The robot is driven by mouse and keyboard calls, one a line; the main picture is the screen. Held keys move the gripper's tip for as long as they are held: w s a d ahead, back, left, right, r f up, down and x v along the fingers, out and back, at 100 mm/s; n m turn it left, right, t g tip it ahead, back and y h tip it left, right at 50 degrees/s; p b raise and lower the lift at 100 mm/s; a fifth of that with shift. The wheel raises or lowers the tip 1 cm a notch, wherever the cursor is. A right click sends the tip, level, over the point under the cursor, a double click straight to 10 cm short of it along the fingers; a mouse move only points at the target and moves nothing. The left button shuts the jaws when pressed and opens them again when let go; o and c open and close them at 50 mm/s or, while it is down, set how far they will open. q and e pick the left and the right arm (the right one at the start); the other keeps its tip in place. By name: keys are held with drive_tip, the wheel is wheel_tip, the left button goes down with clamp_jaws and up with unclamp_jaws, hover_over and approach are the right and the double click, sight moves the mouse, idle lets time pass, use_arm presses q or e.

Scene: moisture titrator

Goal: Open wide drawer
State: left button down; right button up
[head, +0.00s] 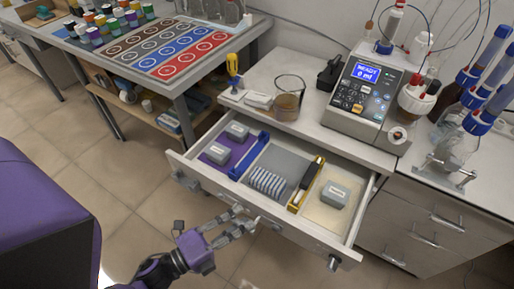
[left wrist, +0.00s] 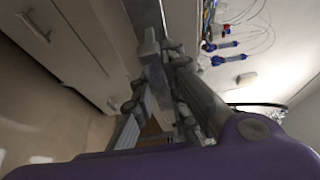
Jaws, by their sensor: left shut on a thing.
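The wide drawer (head: 304,236) is pulled out from under the bench, in the middle of the head view, and its inside shows. My left gripper (head: 240,218) is at the middle of the drawer's front, shut on the drawer handle. The fingers cover most of the handle. The left wrist view shows the fingers (left wrist: 158,88) close up against the drawer front, with the grip itself partly hidden. My right gripper is in neither view.
A titrator (head: 368,98) and a beaker (head: 287,105) stand on the bench above. Narrower closed drawers (head: 427,237) are at right. Tiled floor (head: 130,185) is open at left.

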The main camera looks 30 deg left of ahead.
use_arm(q)
drive_tip(key=shift+s, duration=0.8)
drive_tip(key=c, duration=1.7)
unclamp_jaws()
drive_tip(key=v, duration=1.2)
drive_tip(key=shift+s+a, duration=0.1)
